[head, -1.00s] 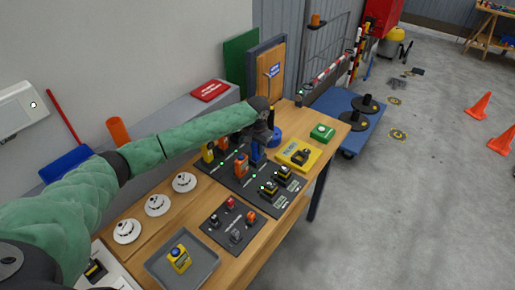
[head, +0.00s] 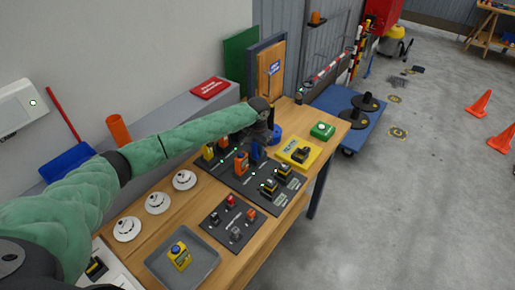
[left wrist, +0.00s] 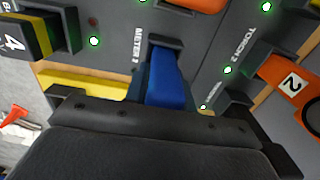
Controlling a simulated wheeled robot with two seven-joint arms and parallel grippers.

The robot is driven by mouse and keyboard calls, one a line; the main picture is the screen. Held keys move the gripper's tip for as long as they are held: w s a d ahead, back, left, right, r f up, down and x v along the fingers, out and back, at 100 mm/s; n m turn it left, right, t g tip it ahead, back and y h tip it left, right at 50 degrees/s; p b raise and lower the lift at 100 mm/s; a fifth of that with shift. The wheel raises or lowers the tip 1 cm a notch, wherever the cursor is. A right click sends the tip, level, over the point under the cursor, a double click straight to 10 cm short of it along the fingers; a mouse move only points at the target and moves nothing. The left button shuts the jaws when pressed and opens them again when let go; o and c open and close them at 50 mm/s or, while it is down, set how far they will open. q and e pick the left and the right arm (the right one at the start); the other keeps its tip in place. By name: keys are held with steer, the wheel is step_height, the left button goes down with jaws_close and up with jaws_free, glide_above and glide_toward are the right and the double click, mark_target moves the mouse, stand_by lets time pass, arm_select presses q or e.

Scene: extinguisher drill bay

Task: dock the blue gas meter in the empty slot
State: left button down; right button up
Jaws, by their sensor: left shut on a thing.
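The blue gas meter (head: 257,151) is upright at the back part of the dark dock board (head: 232,177). My left gripper (head: 263,132) is above it and shut on it, partly hiding it. In the left wrist view the blue meter (left wrist: 166,82) shows beyond the dark gripper (left wrist: 160,112). Its far end lies at a dark slot bracket (left wrist: 166,42) beside a "METER" label. I cannot tell whether it is fully seated. My right gripper is not in view.
An orange torch (head: 241,162) and yellow-black units (head: 284,171) stand close by on the board. A yellow case (head: 312,150) and green box (head: 323,130) lie to the right. A grey tray (head: 205,268) holds a yellow device at the front. Three white detectors sit left.

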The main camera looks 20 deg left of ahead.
arm_select(q)
steer(key=shift+f, duration=0.35)
stand_by(0.3)
steer(key=c, duration=1.1)
jaws_free()
steer(key=shift+s, duration=0.1)
steer(key=shift+f, duration=0.1)
